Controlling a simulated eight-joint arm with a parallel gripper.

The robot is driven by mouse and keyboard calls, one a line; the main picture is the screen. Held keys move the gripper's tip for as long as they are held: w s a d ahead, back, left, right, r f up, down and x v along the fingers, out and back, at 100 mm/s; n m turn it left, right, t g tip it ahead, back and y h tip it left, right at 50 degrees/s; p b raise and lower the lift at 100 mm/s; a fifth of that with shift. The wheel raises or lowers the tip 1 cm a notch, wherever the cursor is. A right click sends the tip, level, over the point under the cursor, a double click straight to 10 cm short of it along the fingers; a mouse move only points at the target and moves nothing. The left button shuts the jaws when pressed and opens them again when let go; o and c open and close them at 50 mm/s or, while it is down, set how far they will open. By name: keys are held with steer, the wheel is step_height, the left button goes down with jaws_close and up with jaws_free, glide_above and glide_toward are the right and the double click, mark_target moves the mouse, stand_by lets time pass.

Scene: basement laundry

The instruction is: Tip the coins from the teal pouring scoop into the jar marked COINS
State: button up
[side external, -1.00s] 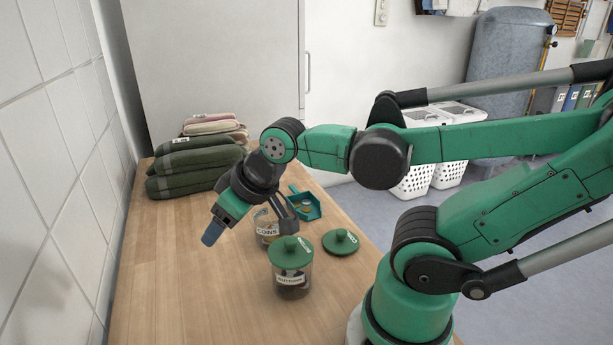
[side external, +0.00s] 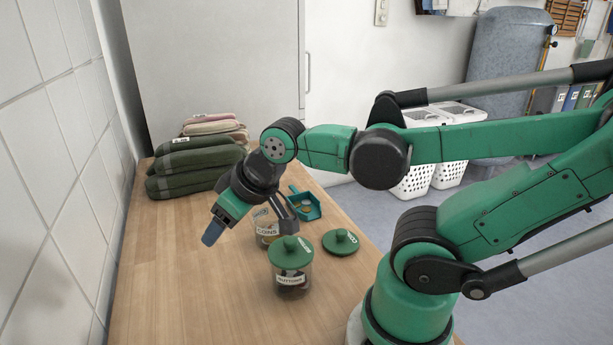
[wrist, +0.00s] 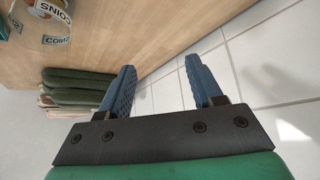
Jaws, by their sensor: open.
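The teal pouring scoop (side external: 306,208) lies on the wooden table behind the jars, with a few coins in its pan. The COINS jar (side external: 267,231) stands open and upright in front of it, partly covered by my wrist, with some contents at its bottom. Part of the jar also shows at the top left of the wrist view (wrist: 52,40). My gripper (side external: 212,232) is to the left of the COINS jar, above the table. In the wrist view its blue fingers (wrist: 160,88) are apart with nothing between them.
A jar labelled BUTTONS (side external: 291,279), with a green lid on it, stands in front of the COINS jar. A loose green lid (side external: 340,242) lies to the right. Folded towels (side external: 195,165) are stacked at the back left. The front left tabletop (side external: 180,300) is clear beside the tiled wall.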

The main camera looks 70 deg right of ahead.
steer(key=shift+c, duration=1)
